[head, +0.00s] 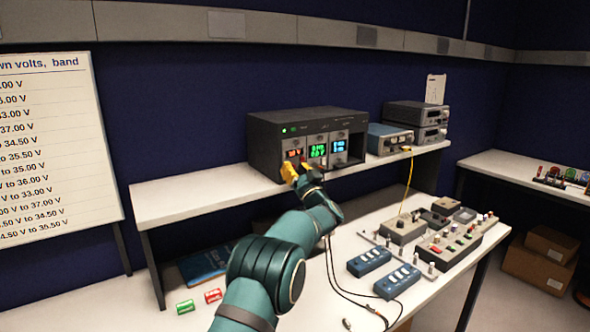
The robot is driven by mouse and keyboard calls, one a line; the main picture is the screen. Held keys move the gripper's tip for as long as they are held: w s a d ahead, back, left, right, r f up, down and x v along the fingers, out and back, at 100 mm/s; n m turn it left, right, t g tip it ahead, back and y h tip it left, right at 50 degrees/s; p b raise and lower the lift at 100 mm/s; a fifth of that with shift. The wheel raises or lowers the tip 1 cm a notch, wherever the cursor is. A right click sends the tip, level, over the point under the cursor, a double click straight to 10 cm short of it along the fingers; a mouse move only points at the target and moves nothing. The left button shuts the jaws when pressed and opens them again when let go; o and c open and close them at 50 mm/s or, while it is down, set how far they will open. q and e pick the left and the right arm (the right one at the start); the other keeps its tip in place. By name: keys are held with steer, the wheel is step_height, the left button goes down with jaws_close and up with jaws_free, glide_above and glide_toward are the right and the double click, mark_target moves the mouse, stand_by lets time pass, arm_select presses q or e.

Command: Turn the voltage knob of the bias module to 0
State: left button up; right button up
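A dark grey instrument crate (273,150) stands on the raised white shelf. It holds several modules with lit displays: a red one (295,152), a green one (318,150) and a blue one (339,146). I cannot read which is the bias module. My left gripper (292,172), with yellow fingertips, is at the lower front of the red-display module. Its fingers cover the lower part of that panel, so any knob there is hidden. I cannot tell whether the fingertips touch the panel or are closed on a knob. My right gripper is out of view.
A blue-grey box (388,139) and stacked grey units (416,122) stand right of the crate. The lower bench holds blue switch boxes (369,262), a control panel (450,240) and loose black cables. A whiteboard (55,150) stands left. The shelf's left part is clear.

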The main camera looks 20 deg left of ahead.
arm_select(q)
jaws_close()
steer(key=shift+n+g+y, duration=0.3)
steer(key=shift+n+y, duration=0.2)
steer(key=shift+n, duration=0.6)
jaws_free()
